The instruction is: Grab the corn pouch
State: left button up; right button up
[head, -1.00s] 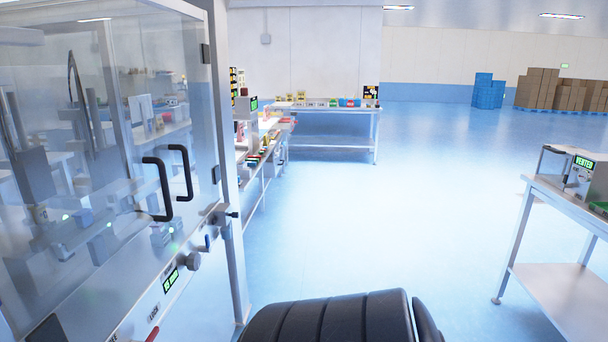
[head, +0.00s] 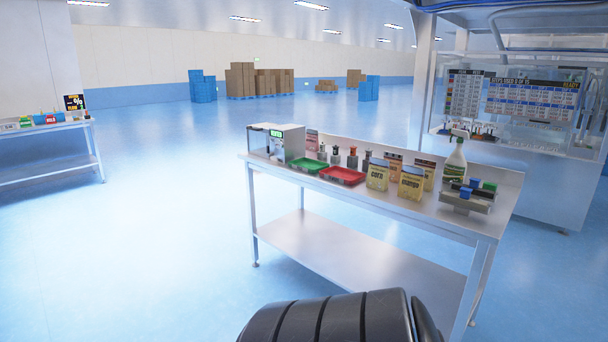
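The corn pouch (head: 377,175) stands upright near the front edge of a steel table (head: 340,192) in the head view. It is pale yellow with the word "corn" on its front. A similar pouch marked "mango" (head: 411,184) stands just right of it. More pouches stand behind these two, partly hidden. Neither of my grippers shows in the head view. Only a dark, ribbed part of mine shows at the bottom middle. The table is some distance ahead of me.
A green tray (head: 308,165), a red tray (head: 342,176) and a boxy device (head: 276,142) are on the table's left part. A spray bottle (head: 455,162) stands to the right. Open blue floor (head: 170,240) lies to the left. A glazed machine (head: 530,120) stands behind right.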

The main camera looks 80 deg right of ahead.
aim_at(377, 177)
jog(key=z, duration=3.55)
jog(key=i+j+z, duration=0.85)
jog(key=j+z, duration=0.25)
jog(key=i+j+z, duration=0.15)
jog(key=j+z, duration=0.2)
